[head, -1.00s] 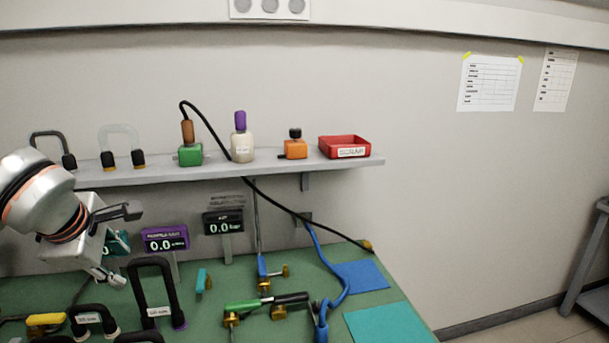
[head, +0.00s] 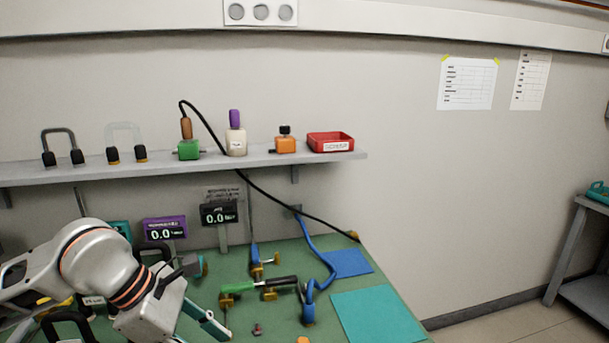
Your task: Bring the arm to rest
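My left arm comes in from the left, low over the green bench. Its gripper (head: 204,297) has its fingers spread, one pointing toward the upper right and one toward the lower right. I see nothing held between them. The arm and gripper hide part of the black-handled pieces at the bench's left. A small teal part (head: 205,266) shows just behind the upper finger. My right gripper is out of view.
A green-and-black handled tool (head: 258,285) lies right of the gripper. Blue (head: 348,263) and teal (head: 378,316) mats lie farther right. Space above the bench's right is clear.

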